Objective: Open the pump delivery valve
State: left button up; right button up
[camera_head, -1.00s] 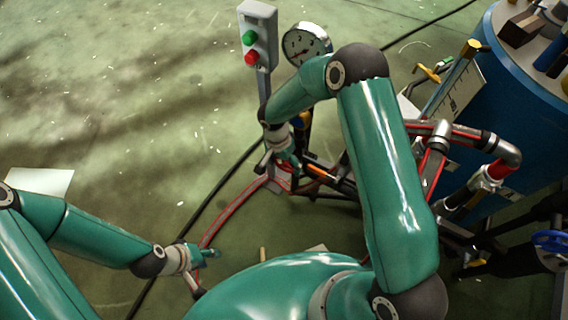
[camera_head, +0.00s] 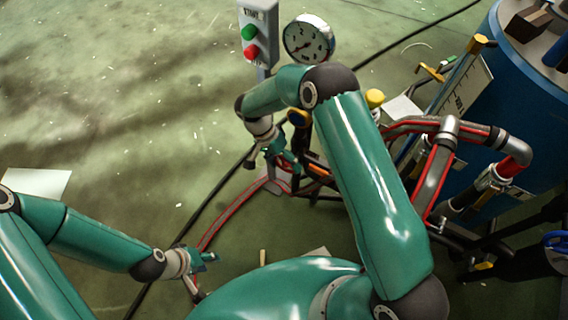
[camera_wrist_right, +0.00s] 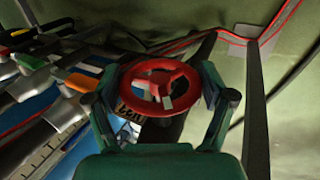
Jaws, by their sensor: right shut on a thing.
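A red spoked handwheel (camera_wrist_right: 163,82) stands in the middle of the right wrist view, above a dark body with a small lettered tag (camera_wrist_right: 130,115). My right gripper (camera_wrist_right: 160,88) has its two fingers on either side of the wheel and is shut on it. In the head view my right gripper (camera_head: 285,160) is low beside the pipework, and the red wheel cannot be made out there. My left gripper (camera_head: 205,258) hangs at the lower left over the floor, away from the pipework. Its fingers are too small to judge.
A button box (camera_head: 258,32) and a dial gauge (camera_head: 309,38) stand behind my right arm. Pipes (camera_head: 447,130) and a blue drum (camera_head: 530,75) fill the right side. Several coloured handles (camera_wrist_right: 75,82) crowd the wheel's left. A black cable crosses the mostly clear floor.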

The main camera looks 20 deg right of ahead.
jog(key=o, duration=1)
jog(key=v, duration=1.2)
jog(key=shift+d, duration=0.1)
jog(key=shift+f, duration=0.1)
